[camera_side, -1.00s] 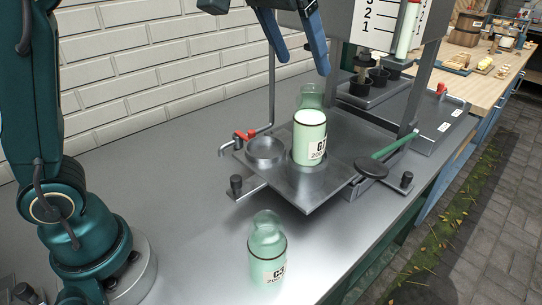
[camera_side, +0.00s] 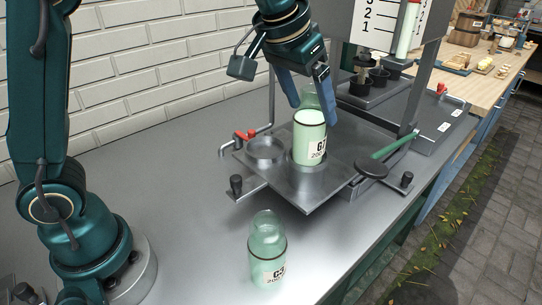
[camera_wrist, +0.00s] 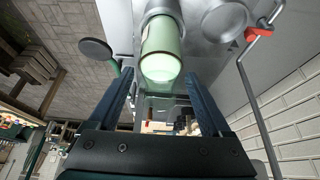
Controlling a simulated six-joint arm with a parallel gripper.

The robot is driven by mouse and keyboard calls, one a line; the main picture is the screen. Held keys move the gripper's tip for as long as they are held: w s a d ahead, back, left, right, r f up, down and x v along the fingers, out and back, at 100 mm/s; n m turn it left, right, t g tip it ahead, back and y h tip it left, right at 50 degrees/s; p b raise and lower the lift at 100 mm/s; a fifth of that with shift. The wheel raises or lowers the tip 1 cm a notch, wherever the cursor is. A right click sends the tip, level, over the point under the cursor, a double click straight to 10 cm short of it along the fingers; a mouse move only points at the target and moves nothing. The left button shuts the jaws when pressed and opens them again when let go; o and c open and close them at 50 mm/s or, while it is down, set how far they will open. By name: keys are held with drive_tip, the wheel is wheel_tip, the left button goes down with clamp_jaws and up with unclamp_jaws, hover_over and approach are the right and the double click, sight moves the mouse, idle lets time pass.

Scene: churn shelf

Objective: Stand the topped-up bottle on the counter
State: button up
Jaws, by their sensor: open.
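A pale green bottle labelled G7 (camera_side: 309,145) stands upright in a round seat on the metal plate (camera_side: 308,198). Its lower body looks filled; its upper part is clear glass. It also shows between my fingers in the wrist view (camera_wrist: 162,50). My gripper (camera_side: 311,108) is open, its blue fingers pointing down on either side of the bottle's clear upper part. In the wrist view my gripper (camera_wrist: 161,85) has a gap on both sides of the bottle. I cannot tell whether a finger touches it. The grey counter (camera_side: 170,200) lies to the left and in front of the plate.
An empty round cup (camera_side: 265,149) sits on the plate beside a pipe with a red tap (camera_side: 245,135). A green-handled lever (camera_side: 393,145) is at the right. The counter left of G3 is clear.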

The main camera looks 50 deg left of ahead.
drive_tip(key=c, duration=0.9)
drive_tip(key=shift+r, duration=1.5)
